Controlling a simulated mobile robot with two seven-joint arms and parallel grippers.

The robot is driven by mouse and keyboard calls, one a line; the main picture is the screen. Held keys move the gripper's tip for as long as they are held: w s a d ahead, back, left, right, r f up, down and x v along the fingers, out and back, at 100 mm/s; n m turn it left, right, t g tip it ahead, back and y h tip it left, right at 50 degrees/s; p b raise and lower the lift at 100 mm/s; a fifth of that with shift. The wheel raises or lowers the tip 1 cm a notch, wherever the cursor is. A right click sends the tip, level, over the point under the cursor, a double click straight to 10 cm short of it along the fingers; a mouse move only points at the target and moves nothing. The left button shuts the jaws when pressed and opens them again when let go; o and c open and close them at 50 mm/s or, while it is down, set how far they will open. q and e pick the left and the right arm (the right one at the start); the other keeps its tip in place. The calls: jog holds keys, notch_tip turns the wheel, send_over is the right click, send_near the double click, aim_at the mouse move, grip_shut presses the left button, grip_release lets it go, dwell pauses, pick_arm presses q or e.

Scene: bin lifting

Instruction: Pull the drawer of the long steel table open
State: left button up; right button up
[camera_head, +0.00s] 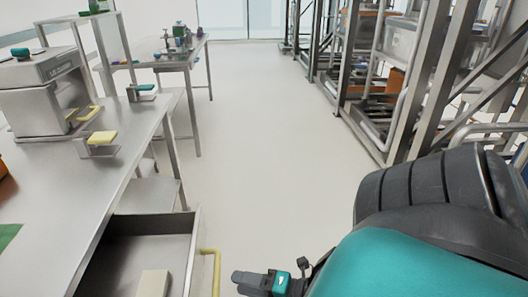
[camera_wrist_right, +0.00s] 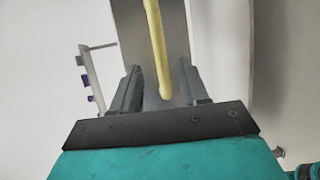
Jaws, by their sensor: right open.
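The long steel table (camera_head: 75,190) runs along the left of the head view. Its drawer (camera_head: 180,242) stands part-way out at the near end, with a pale block (camera_head: 153,284) inside. A yellow bar handle (camera_head: 216,268) is on the drawer's front. My right gripper (camera_head: 240,278) is just right of the handle, with a gap between them in the head view. In the right wrist view the open fingers (camera_wrist_right: 160,72) stand on either side of the yellow handle (camera_wrist_right: 154,45), with space on both sides. My left gripper is out of view.
A grey machine (camera_head: 45,90) and yellow pieces (camera_head: 102,137) are on the table. Another steel table (camera_head: 160,57) stands farther back. Metal racks (camera_head: 415,80) line the right. The pale floor (camera_head: 255,130) between is clear.

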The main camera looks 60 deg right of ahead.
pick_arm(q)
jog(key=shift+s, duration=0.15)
pick_arm(e)
jog(key=v, duration=0.5)
dwell(0.4)
